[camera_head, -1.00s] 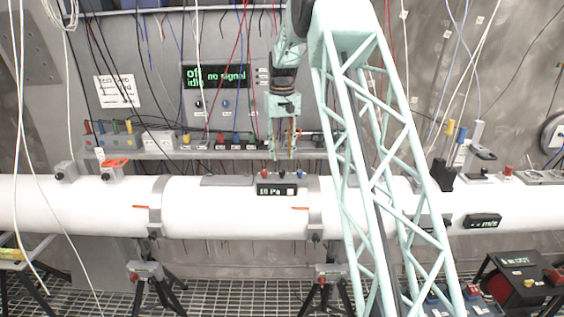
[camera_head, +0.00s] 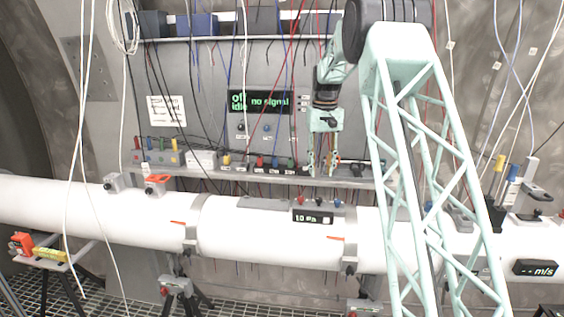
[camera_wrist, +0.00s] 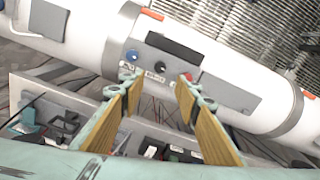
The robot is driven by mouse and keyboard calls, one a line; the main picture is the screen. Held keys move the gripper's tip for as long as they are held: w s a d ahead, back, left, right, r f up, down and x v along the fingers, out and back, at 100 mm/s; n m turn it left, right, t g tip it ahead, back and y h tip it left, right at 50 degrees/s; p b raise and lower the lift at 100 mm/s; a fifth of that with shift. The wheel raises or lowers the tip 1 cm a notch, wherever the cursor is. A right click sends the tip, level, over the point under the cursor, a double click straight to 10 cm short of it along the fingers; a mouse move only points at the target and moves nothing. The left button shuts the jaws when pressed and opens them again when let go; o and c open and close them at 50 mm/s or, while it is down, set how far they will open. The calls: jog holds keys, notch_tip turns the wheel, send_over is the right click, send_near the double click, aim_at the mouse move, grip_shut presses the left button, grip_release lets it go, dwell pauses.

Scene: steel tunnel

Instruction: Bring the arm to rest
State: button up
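My gripper (camera_head: 322,167) hangs fingers-down at the end of my arm, in front of the wall shelf and a little above the white pipe (camera_head: 240,228). In the wrist view my gripper (camera_wrist: 160,84) has its two yellow-sided fingers spread apart. Nothing is held between them. Beyond the fingertips is the grey pressure gauge block on the pipe, with a dark display (camera_wrist: 175,46) and several knobs. In the head view that display (camera_head: 313,217) reads about 10 Pa. The fingertips appear apart from the gauge, but the exact gap is hard to tell.
A shelf (camera_head: 225,172) with plugs and sockets runs behind the pipe. A status panel (camera_head: 262,102) reads off, idle, no signal. White cables (camera_head: 75,150) hang at the left. Clamps (camera_head: 190,230) with orange levers ring the pipe. An orange level stand (camera_head: 45,250) is at the lower left.

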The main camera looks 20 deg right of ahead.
jog(key=s+a+r+t+b, duration=0.1)
jog(key=s+a+r+b, duration=0.25)
jog(key=s+a, duration=0.45)
jog(key=s+a+r+n+b, duration=0.15)
jog(key=s+a+r, duration=0.3)
jog(key=s, duration=0.75)
jog(key=s+a+r+t+b, duration=0.1)
jog(key=s+a+r+b, duration=0.3)
jog(key=s, duration=0.5)
jog(key=s+a+f+b, duration=0.1)
jog(key=s+a+f, duration=0.2)
jog(key=s, duration=0.8)
jog(key=s+a+f+t+b, duration=0.1)
jog(key=s+f, duration=0.4)
jog(key=s, duration=0.6)
jog(key=s+a+f+t+b, duration=0.1)
jog(key=s+a+f+b, duration=0.2)
jog(key=s, duration=0.8)
jog(key=shift+s+a+f+n, duration=0.25)
jog(key=shift+a+f+n, duration=0.2)
jog(key=shift+a+f, duration=0.6)
jog(key=shift+a+r, duration=0.15)
jog(key=shift+r, duration=0.05)
jog(key=shift+c, duration=0.7)
